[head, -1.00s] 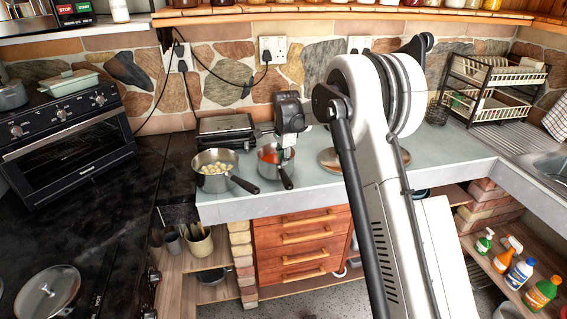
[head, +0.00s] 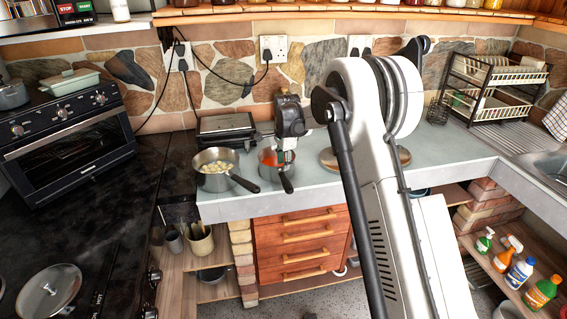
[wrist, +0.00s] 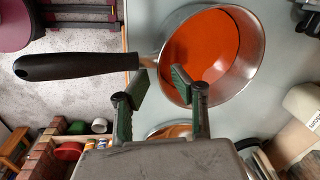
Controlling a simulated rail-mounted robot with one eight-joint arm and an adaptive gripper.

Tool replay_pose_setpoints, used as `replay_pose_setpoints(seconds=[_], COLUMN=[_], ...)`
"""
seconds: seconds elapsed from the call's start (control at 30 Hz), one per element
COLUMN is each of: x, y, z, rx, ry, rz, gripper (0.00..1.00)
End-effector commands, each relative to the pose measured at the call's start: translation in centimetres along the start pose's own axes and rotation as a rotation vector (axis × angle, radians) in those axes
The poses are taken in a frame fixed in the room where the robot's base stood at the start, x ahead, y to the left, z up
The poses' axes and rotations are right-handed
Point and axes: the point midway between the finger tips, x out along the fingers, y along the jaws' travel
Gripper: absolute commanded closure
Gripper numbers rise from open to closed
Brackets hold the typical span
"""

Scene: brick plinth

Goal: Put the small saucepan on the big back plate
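The small saucepan (head: 268,159), with red-orange contents and a black handle, stands on the pale counter. In the wrist view its pan (wrist: 225,55) fills the upper right and its handle (wrist: 75,66) points left. My gripper (head: 284,160) is over its near side. In the wrist view my gripper (wrist: 162,82) is open, with one green-padded finger over the pan's rim and contents and the other beside the handle's root. Contact cannot be told. The black hob surface (head: 105,215) lies at the left; its big back plate cannot be made out.
A second saucepan (head: 214,181) with pale pieces inside stands close on the left. A sandwich press (head: 226,129) is behind. A round lid (head: 340,160) lies right of my gripper. A lidded pan (head: 50,292) sits at the hob's front. My arm covers the counter's middle.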

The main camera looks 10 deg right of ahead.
Motion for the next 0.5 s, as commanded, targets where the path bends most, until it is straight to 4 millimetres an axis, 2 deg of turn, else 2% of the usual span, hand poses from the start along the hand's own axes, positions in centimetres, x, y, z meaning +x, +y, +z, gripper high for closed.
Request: replay_pose_setpoints(seconds=[0.17,0.5], x=[-2.4,-9.0], y=[0.0,0.0], z=[0.0,0.0], rx=[0.000,0.000], ry=[0.000,0.000], rz=[0.000,0.000], gripper=[0.76,0.76])
